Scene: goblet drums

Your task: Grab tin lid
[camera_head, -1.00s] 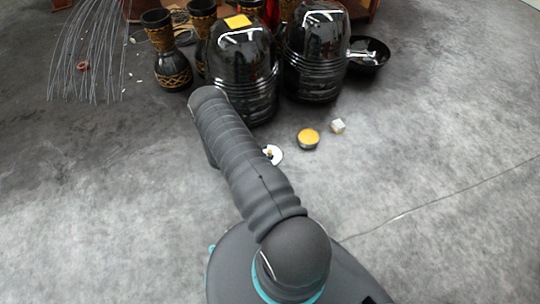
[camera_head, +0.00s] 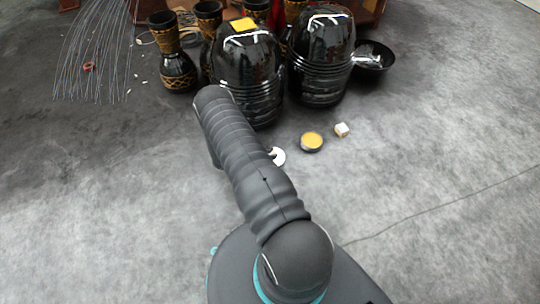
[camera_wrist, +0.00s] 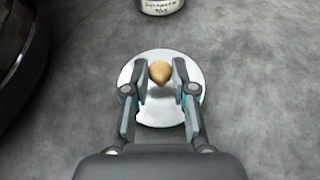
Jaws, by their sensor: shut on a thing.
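The tin lid (camera_wrist: 160,113) is a white disc with a small tan knob (camera_wrist: 159,71) on top. In the wrist view my gripper (camera_wrist: 160,74) has its two fingers on either side of the knob, shut on it. Whether the lid touches the floor or hangs just above it I cannot tell. In the head view only the right part of the lid (camera_head: 278,156) shows; my arm hides the rest and the gripper. A round tin with a yellow top (camera_head: 312,141) stands on the floor to the right of the lid; its labelled side shows at the wrist view's top edge (camera_wrist: 160,8).
A small white cube (camera_head: 342,129) lies beyond the yellow-topped tin. A black bowl (camera_head: 371,60) is at right. The grey floor at right is clear.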

